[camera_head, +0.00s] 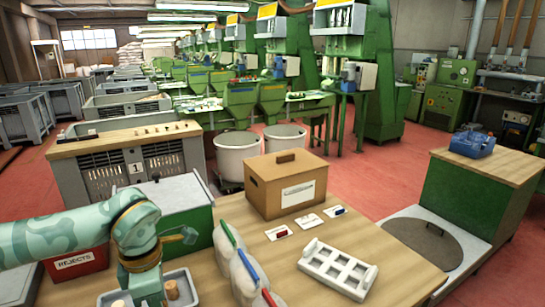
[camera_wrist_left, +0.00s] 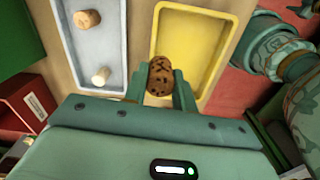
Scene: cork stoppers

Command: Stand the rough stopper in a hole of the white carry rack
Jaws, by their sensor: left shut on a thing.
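The rough stopper (camera_wrist_left: 160,76), brown with dark pits, is between the fingers of my left gripper (camera_wrist_left: 158,88) in the left wrist view. The gripper is shut on it, over the near end of a yellow tray. In the head view my left gripper (camera_head: 146,288) is at the bottom left, and its fingertips and the stopper are hidden. The white carry rack (camera_head: 318,277) lies on the wooden table right of centre, well to the right of the gripper. Its several square holes look empty. My right gripper is not in view.
A grey tray (camera_wrist_left: 66,50) holds two paler stoppers beside the yellow tray (camera_wrist_left: 207,55). White bags (camera_head: 235,262) with coloured clips stand between my left gripper and the rack. A cardboard box (camera_head: 265,193), small cards (camera_head: 308,221) and a red rejects bin (camera_head: 78,264) are around.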

